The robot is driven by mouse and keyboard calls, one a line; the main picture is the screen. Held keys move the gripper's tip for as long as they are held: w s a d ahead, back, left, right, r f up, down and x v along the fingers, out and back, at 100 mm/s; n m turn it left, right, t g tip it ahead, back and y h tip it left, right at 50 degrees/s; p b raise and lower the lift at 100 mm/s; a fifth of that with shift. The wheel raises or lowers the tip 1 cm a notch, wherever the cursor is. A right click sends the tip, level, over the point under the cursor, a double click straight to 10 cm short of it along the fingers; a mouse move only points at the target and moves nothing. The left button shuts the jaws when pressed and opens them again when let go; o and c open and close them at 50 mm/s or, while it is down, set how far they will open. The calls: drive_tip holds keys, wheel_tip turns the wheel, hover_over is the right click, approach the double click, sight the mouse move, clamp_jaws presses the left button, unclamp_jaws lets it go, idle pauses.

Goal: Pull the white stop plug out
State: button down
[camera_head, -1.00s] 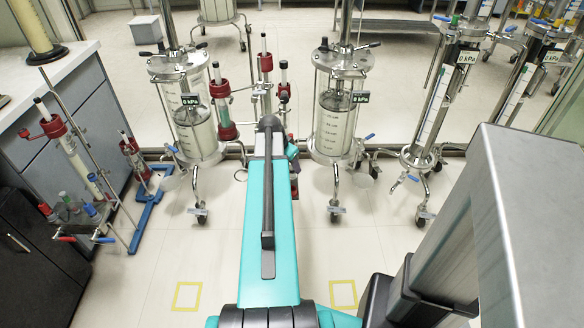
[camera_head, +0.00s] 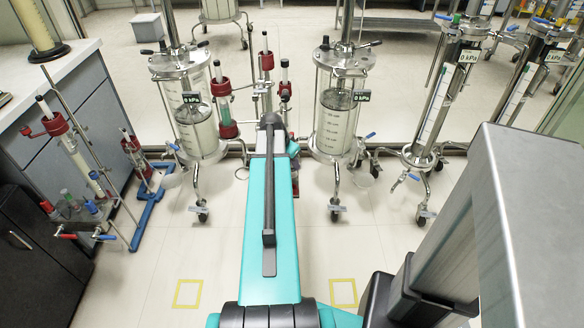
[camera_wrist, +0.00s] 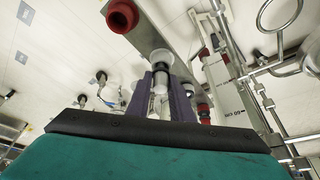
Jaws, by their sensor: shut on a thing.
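In the wrist view my gripper (camera_wrist: 160,82) shows two purple fingers close together, shut on a white piece between them. A white, partly translucent cup-shaped plug (camera_wrist: 160,57) sits at the fingertips, and it appears to be the stop plug. The fingers hide part of it, and I cannot tell whether it is still seated in something. In the head view my own teal arm covers the gripper and the plug.
Two clear columns stand left (camera_head: 196,115) and right (camera_head: 336,115) of my arm. Red-clamped tubes (camera_head: 224,105) stand between them. A stand with a red-collared tube (camera_head: 72,150) is at the left by the counter (camera_head: 60,75). Narrower columns (camera_head: 440,100) stand at right.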

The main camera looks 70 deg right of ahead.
drive_tip(key=shift+r+p, duration=0.35)
drive_tip(key=shift+r, duration=0.25)
idle(0.8)
drive_tip(key=shift+r+p, duration=1.7)
drive_tip(key=shift+r, duration=1.3)
